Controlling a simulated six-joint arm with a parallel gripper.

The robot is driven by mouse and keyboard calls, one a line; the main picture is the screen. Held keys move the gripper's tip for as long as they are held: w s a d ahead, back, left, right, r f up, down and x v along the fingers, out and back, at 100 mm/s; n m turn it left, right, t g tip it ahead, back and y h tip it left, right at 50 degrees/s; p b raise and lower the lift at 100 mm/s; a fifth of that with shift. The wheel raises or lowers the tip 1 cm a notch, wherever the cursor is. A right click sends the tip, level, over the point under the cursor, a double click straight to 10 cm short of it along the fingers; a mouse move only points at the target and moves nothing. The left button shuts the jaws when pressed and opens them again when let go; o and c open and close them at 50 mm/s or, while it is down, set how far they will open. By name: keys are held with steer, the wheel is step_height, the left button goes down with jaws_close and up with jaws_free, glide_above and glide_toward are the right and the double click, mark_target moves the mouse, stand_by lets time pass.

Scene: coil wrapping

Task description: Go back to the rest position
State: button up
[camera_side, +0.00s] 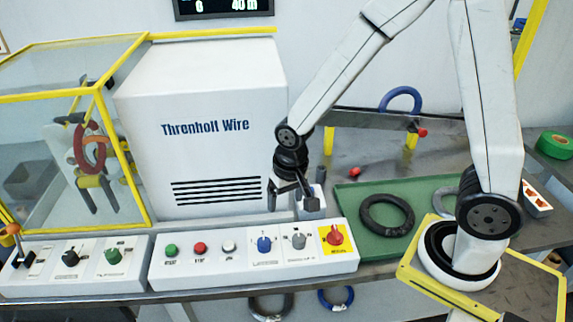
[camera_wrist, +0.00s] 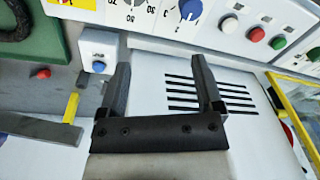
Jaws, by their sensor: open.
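My gripper (camera_side: 291,200) is open and empty. In the side view it hangs in front of the right part of the white Threnholf Wire machine (camera_side: 210,95), above the back edge of the control panel (camera_side: 225,277). In the wrist view the two dark fingers of my gripper (camera_wrist: 158,75) stand apart with nothing between them. The machine's vent slots (camera_wrist: 240,95) show behind and to the right of the fingers there. A small white box with a blue button (camera_wrist: 98,52) is left of the fingers.
A green tray (camera_side: 345,250) with a black coil (camera_side: 386,215) lies right of the panel. A blue ring (camera_side: 402,98) hangs on a rack behind. A yellow-framed enclosure (camera_side: 148,180) stands at left. A roll of green tape (camera_side: 555,145) lies far right. Panel knobs stick up below my gripper.

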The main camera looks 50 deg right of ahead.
steer(key=s+d+r+n+t, duration=0.1)
steer(key=s+d+r+n, duration=0.2)
steer(key=s, duration=0.3)
steer(key=shift+d+r+n, duration=0.3)
steer(key=shift+d+n, duration=0.3)
steer(key=shift+d, duration=0.2)
